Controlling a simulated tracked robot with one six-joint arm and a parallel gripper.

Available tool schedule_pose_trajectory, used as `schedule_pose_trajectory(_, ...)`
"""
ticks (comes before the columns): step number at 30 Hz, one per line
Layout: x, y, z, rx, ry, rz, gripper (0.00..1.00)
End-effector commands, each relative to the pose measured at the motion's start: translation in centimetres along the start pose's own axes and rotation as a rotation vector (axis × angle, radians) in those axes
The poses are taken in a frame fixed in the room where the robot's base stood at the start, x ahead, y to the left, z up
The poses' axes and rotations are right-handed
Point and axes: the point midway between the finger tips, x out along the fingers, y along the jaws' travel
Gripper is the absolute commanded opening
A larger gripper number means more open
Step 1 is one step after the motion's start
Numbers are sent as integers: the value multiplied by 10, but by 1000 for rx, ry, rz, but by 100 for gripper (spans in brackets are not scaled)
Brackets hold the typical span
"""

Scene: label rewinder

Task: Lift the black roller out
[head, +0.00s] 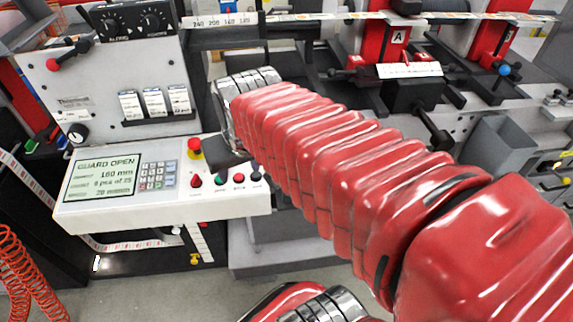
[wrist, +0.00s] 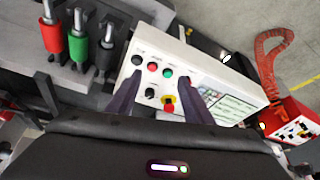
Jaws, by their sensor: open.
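A black roller-like piece (wrist: 105,48) stands at the upper left of the wrist view, beside a green one (wrist: 78,48) and a red one (wrist: 52,38). It appears to be the black roller, held in a grey fixture; its lower end is hard to make out. My gripper (wrist: 158,78) is open and empty, its two dark fingers apart over the button panel. The black piece is to the left of the fingers, clear of them. In the head view the fingers are hidden, and I cannot make out the black roller there.
The white control panel (head: 93,217) with screen, keypad, buttons and red emergency stop (head: 194,148) lies close below the gripper. A grey dial plate (head: 85,95) stands behind it. Red machine units (head: 398,38) are at the back right. A coiled red hose (head: 22,270) hangs at left.

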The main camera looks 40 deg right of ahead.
Motion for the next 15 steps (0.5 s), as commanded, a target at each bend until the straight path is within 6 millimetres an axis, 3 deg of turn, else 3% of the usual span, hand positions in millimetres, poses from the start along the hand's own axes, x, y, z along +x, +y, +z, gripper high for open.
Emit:
schedule_pose_trajectory(9, 33, 96, -28, 215, -42, 98, 46)
schedule_pose_trajectory(15, 45, 136, -32, 293, -54, 131, 46)
